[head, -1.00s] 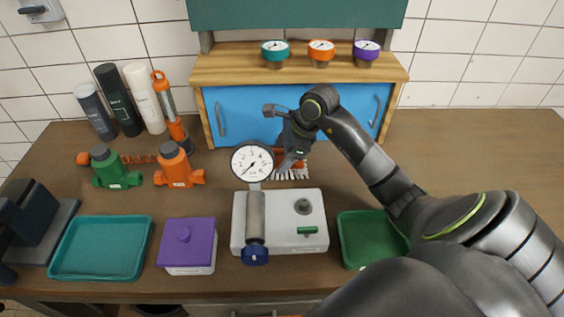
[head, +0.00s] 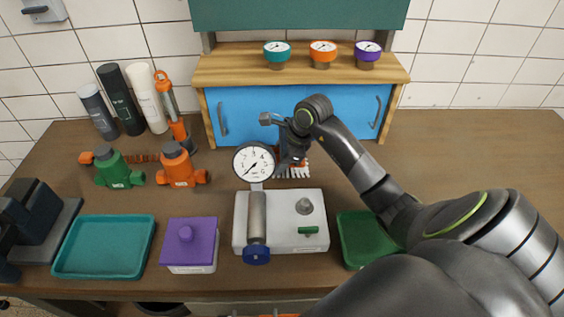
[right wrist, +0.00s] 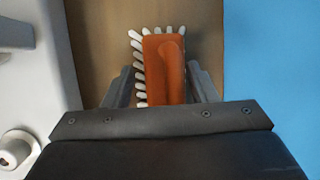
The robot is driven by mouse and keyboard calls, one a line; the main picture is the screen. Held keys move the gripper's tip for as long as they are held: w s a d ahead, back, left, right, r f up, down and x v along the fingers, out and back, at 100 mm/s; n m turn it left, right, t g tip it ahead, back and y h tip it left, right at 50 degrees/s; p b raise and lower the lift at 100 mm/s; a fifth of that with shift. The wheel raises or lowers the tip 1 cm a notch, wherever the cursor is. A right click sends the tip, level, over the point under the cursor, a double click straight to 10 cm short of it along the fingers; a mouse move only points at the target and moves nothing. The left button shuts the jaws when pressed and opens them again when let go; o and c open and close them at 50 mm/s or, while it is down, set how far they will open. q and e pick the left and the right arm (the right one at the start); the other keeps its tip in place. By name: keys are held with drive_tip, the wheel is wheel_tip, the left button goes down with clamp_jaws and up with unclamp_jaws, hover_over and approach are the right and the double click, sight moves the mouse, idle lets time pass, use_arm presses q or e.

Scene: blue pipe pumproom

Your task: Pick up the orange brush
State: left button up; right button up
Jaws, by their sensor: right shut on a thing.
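The orange brush (right wrist: 165,70) has an orange block with a raised ridge and white bristles. In the right wrist view it lies between the two fingers of my right gripper (right wrist: 164,88), which is shut on it. In the head view the brush's white bristles (head: 294,171) show behind the gauge, in front of the blue cabinet; my right gripper (head: 290,160) hides most of its body. I cannot tell whether the brush touches the table.
A pressure gauge (head: 255,162) on a white pump box (head: 283,238) stands just in front of the brush. The blue cabinet (head: 290,103) is close behind. A green tray (head: 352,249) lies front right. Green (head: 117,170) and orange valves (head: 181,166) stand left.

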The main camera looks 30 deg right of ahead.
wheel_tip(320, 180, up, 10)
drive_tip(key=b, duration=0.2)
drive_tip(key=o, duration=0.5)
drive_tip(key=c, duration=0.4)
